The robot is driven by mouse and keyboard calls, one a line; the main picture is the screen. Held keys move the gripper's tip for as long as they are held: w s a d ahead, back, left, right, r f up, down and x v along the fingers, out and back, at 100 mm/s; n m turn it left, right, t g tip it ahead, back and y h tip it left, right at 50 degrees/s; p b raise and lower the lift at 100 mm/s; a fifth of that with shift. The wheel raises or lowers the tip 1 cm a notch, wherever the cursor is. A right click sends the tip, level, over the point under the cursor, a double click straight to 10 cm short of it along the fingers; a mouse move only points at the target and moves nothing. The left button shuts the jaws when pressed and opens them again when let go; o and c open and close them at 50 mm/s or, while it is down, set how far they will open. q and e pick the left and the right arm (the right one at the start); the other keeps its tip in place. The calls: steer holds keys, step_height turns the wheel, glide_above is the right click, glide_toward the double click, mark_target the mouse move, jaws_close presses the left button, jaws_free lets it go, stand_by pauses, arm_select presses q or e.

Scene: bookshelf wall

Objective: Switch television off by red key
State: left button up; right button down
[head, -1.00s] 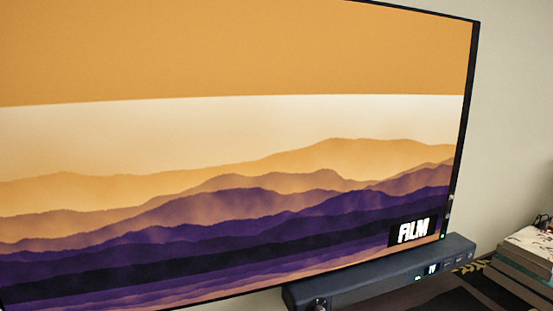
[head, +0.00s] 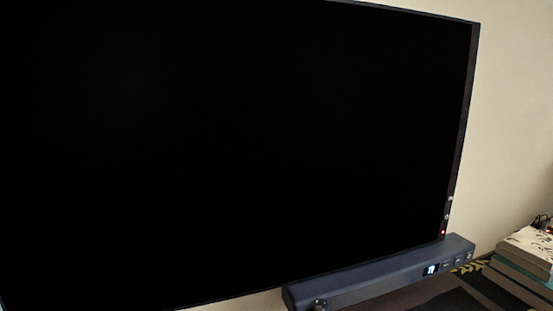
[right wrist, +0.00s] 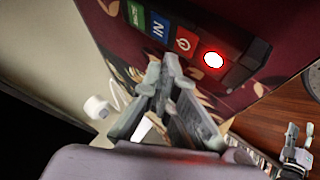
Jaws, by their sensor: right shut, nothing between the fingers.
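The television (head: 230,150) fills most of the head view, and its screen is black. A small red light (head: 443,232) glows low on its right edge. In the right wrist view, a dark key strip (right wrist: 252,62) carries a green key (right wrist: 136,14), a blue key (right wrist: 159,28) and the red key (right wrist: 185,43) with a power sign. A bright red lamp (right wrist: 213,60) glows beside the red key. My right gripper (right wrist: 167,70) is shut and empty, its tips close to the red key; I cannot tell whether they touch. My left gripper (right wrist: 297,136) shows small at the right, fingers apart.
A dark soundbar (head: 380,277) with a lit display stands under the television's lower right corner. Stacked books (head: 525,262) lie at the far right. A white object (right wrist: 96,107) is at the left of the right wrist view. The wall right of the television is bare.

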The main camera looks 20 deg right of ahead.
step_height(320, 180, up, 6)
steer(key=p, duration=0.4)
steer(key=shift+f, duration=0.2)
steer(key=shift+s+a, duration=0.1)
stand_by(0.6)
